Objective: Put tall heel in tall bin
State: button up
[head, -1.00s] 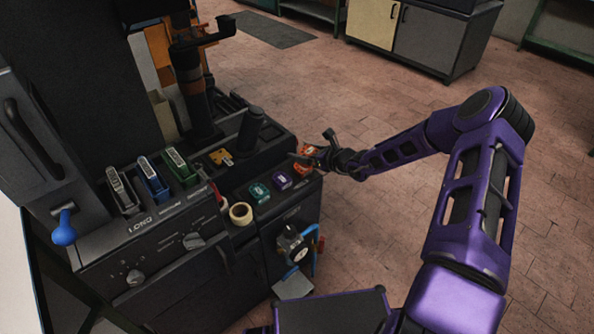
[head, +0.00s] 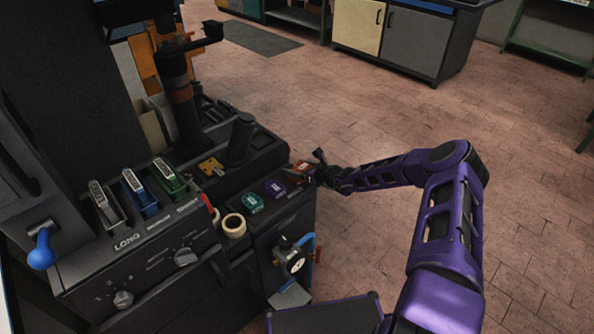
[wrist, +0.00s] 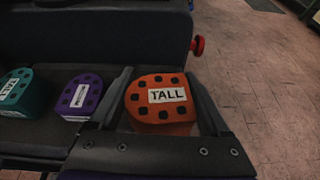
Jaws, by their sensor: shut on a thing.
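The tall heel is an orange block with dark dots and a white TALL label, seen in the wrist view (wrist: 160,112). It also shows small in the head view (head: 301,168). My gripper (wrist: 158,80) is shut on it, one finger on each side; in the head view my gripper (head: 311,172) is at the right end of the bench's front ledge. Three slim holders, grey (head: 105,205), blue (head: 140,192) and green (head: 171,178), stand on the bench's left. One label below reads LONG; the others are too small to read, so I cannot tell which bin is tall.
A purple heel (head: 275,188) and a teal heel (head: 251,203) sit left of my gripper on the ledge. A tape roll (head: 233,226) is beside them. A dark upright handle (head: 241,138) and the press column (head: 183,105) rise behind. The floor at right is clear.

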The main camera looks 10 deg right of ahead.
jog(key=shift+f, duration=0.35)
jog(key=o, duration=1.3)
